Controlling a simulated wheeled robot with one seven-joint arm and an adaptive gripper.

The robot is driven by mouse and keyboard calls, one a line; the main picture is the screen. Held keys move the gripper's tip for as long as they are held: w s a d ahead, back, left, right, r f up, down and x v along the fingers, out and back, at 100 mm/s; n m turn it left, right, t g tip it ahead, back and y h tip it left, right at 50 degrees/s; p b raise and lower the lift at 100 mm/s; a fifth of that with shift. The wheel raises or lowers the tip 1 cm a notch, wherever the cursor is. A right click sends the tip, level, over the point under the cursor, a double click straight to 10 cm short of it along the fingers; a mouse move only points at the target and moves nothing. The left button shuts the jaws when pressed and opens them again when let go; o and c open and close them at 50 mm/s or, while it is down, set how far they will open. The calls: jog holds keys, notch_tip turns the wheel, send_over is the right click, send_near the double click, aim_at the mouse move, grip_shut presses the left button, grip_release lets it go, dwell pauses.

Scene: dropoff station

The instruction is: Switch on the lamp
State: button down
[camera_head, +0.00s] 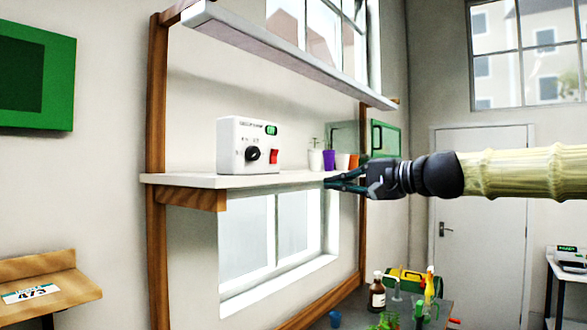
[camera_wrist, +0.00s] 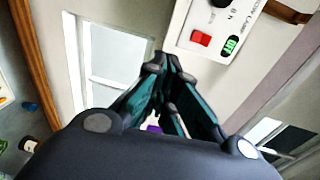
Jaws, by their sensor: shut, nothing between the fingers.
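In the wrist view the red switch (camera_wrist: 201,38) and the display (camera_wrist: 231,45) show near the top. A long white bar (camera_head: 270,50), seemingly the lamp, hangs above; I see no clear glow from it. My gripper (camera_head: 328,183) is shut and empty at the shelf's front edge, to the right of the box and apart from the switch.
Small pots, including a purple one (camera_head: 329,160), stand on the shelf (camera_head: 215,181) right of the box, close behind my gripper. A wooden post (camera_head: 157,130) bounds the shelf at left. Below right, a table holds a brown bottle (camera_head: 377,293) and other items.

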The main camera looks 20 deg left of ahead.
notch_tip(320, 180, up, 8)
jog(key=s+d+y, duration=0.1)
jog(key=shift+s+n, duration=0.3)
jog(key=shift+s, duration=0.05)
jog(key=shift+f, duration=0.1)
jog(key=p, duration=0.6)
send_near(274, 157)
jog(key=w+a+r, duration=0.2)
jog(key=w+a, duration=0.2)
jog(key=shift+w+a+f+p, duration=0.25)
jog(key=shift+a+p, duration=0.3)
jog(key=shift+a, duration=0.15)
jog(key=shift+d, duration=0.1)
